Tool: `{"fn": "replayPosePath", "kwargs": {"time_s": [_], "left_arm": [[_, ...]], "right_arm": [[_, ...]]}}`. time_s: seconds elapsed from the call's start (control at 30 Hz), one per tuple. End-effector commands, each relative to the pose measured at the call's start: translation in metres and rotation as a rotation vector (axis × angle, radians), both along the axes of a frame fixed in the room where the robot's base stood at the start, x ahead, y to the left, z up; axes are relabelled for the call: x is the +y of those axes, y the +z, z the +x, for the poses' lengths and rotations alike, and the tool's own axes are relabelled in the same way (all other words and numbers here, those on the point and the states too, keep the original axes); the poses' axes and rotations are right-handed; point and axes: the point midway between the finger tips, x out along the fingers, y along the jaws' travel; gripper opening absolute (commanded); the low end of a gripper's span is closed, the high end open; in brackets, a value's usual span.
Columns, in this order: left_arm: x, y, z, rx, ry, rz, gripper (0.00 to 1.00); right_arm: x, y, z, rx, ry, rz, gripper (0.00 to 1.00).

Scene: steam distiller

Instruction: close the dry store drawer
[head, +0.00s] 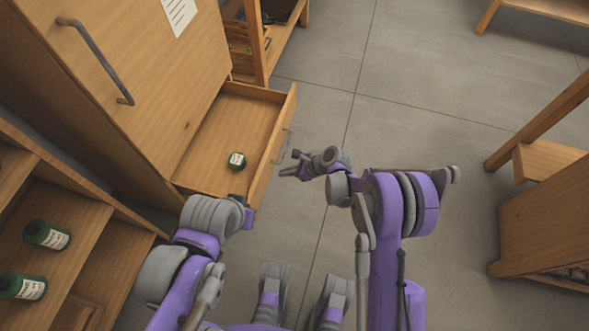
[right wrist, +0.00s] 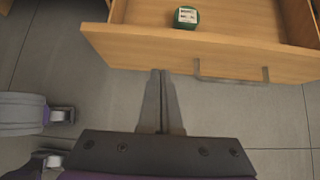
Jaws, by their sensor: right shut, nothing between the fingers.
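The wooden drawer (head: 215,140) stands pulled out from under the tall cabinet (head: 150,90). Its front panel (head: 272,150) has a thin grey bar handle (head: 284,146), which also shows in the right wrist view (right wrist: 232,78). A green jar with a white label (head: 237,160) lies inside the drawer. My right gripper (head: 284,173) is shut and empty, just outside the drawer front. In the right wrist view its fingertips (right wrist: 161,73) point at the panel, left of the handle; contact is unclear. My left gripper (head: 240,198) is by the drawer's near corner, mostly hidden by its wrist.
Open shelves (head: 70,220) with green jars (head: 47,235) stand at the lower left. The cabinet door has a long grey handle (head: 93,60) and a white paper (head: 179,14). Wooden furniture (head: 545,215) stands at the right. The tiled floor (head: 400,90) between is clear.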

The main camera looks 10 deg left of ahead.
Motion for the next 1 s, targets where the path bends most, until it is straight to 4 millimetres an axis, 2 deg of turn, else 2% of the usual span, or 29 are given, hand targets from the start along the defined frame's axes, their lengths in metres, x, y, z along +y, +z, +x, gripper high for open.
{"fn": "replayPosePath", "kwargs": {"time_s": [0.03,0.13,0.23,0.4,0.87,1.0], "left_arm": [[0.000,-0.003,0.000,0.001,0.000,0.000,0.00],[0.000,-0.006,0.001,0.002,0.000,0.000,0.00],[0.000,-0.006,0.001,0.002,0.000,0.000,0.00],[0.000,-0.007,0.001,0.002,0.000,0.000,0.00],[0.000,-0.007,0.001,0.002,0.000,0.000,0.00],[0.000,-0.009,0.001,0.003,0.000,0.000,0.00]], "right_arm": [[0.009,-0.010,0.000,0.000,0.003,0.000,0.00],[0.023,-0.021,0.001,-0.001,0.003,-0.001,0.00],[0.039,-0.018,0.001,-0.001,0.004,0.000,0.00],[0.054,-0.018,0.002,-0.001,0.001,0.000,0.00],[0.058,-0.017,0.002,-0.001,0.000,-0.001,0.00],[0.064,-0.018,0.002,-0.001,0.001,-0.001,0.00]]}}
